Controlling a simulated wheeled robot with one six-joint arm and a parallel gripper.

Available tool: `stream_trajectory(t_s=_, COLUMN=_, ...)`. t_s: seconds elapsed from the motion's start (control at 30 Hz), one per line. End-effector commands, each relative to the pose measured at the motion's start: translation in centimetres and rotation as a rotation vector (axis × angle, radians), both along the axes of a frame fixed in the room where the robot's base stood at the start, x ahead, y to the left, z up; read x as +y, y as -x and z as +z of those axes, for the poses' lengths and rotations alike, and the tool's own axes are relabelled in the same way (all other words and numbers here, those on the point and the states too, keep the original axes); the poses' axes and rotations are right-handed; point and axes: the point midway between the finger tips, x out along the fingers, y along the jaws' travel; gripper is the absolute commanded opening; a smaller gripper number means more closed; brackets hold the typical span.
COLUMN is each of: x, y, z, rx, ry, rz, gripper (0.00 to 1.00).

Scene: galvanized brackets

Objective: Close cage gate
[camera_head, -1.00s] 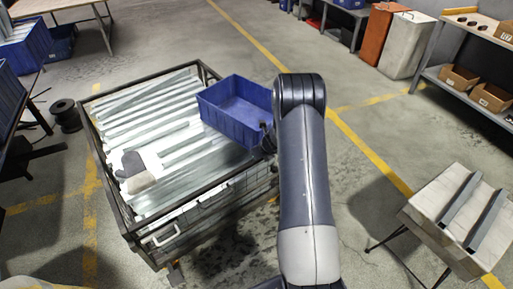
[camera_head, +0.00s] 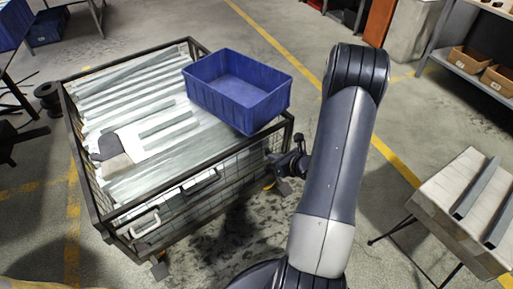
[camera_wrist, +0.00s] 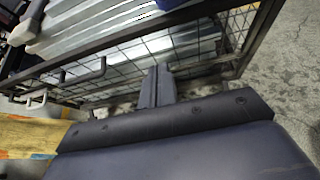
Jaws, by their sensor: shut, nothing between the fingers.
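The cage (camera_head: 72,130) is a dark metal-framed wire-mesh crate filled with galvanized brackets (camera_head: 150,95). Its mesh front side, with a dark handle (camera_head: 203,184) and a pale handle (camera_head: 145,222), faces me. I cannot tell surely how far the gate stands from the frame. In the wrist view the mesh side (camera_wrist: 120,82) and its top rail (camera_wrist: 130,38) cross behind my fingers. My gripper (camera_wrist: 158,72) is shut and empty, pointing toward the mesh; contact is unclear. In the head view my gripper (camera_head: 280,165) is just off the cage's right front corner, partly hidden by my arm.
A blue bin (camera_head: 238,90) sits on the cage's right back part. Grey gloves (camera_head: 112,152) lie on the brackets. A covered stand with two dark bars (camera_head: 440,190) is at the right. Shelves with boxes (camera_head: 470,60) stand at the upper right. Floor between is open.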

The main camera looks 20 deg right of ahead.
Motion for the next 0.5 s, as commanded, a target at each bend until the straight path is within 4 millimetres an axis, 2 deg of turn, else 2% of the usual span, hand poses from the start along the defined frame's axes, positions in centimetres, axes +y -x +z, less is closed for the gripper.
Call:
stream_trajectory(t_s=0.1, x=-0.6, y=0.8, z=-0.2, rx=-0.036, ry=0.028, rz=-0.034, gripper=0.0)
stream_trajectory(t_s=0.23, x=-0.7, y=0.5, z=-0.3, rx=-0.047, ry=0.039, rz=-0.04, gripper=0.0)
stream_trajectory(t_s=0.37, x=-0.3, y=-1.0, z=-1.2, rx=-0.045, ry=0.038, rz=-0.037, gripper=0.0)
stream_trajectory(t_s=0.5, x=0.3, y=-3.5, z=-2.6, rx=-0.046, ry=0.039, rz=-0.034, gripper=0.0)
